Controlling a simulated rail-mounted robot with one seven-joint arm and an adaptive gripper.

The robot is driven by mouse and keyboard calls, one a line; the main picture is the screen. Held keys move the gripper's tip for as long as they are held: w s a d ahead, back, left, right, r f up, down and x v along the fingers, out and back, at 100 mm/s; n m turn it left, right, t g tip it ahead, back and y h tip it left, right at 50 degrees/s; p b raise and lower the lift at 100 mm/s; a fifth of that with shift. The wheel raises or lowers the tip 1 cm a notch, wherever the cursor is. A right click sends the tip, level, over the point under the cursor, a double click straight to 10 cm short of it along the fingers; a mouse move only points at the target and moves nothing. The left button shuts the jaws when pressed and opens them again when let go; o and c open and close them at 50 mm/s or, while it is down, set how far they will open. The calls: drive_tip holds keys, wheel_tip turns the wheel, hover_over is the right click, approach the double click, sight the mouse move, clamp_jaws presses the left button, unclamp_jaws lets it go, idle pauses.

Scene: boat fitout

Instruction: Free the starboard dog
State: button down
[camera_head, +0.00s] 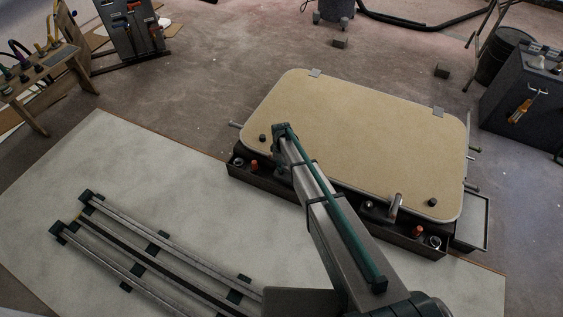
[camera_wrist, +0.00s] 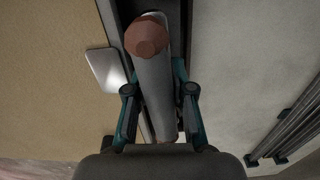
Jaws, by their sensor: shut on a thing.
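A tan hatch lid (camera_head: 355,130) with rounded corners and a pale rim lies on a dark frame. In the wrist view, my gripper (camera_wrist: 157,95) has its teal fingers closed on either side of a grey, round dog handle (camera_wrist: 152,80) with a reddish-brown faceted end (camera_wrist: 146,37). In the head view, my gripper (camera_head: 283,168) is at the lid's near left edge, mostly hidden by my arm. The held handle cannot be made out there. A second grey dog handle (camera_head: 396,205) stands upright at the near right edge, apart from my gripper.
A dark trough (camera_head: 325,207) along the lid's near edge holds orange pegs (camera_head: 254,165) and round fittings. Several long rails (camera_head: 150,250) lie on the pale floor sheet at left. A tool board (camera_head: 132,28) stands at the back left and a dark cabinet (camera_head: 525,95) at right.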

drive_tip(key=shift+r+m+p, duration=0.15)
drive_tip(key=shift+m+p, duration=0.65)
drive_tip(key=shift+m, duration=1.1)
drive_tip(key=c, duration=1)
unclamp_jaws()
drive_tip(key=shift+r, duration=0.15)
drive_tip(key=shift+c, duration=0.2)
wheel_tip(320, 180, up, 12)
drive_tip(key=shift+f, duration=0.1)
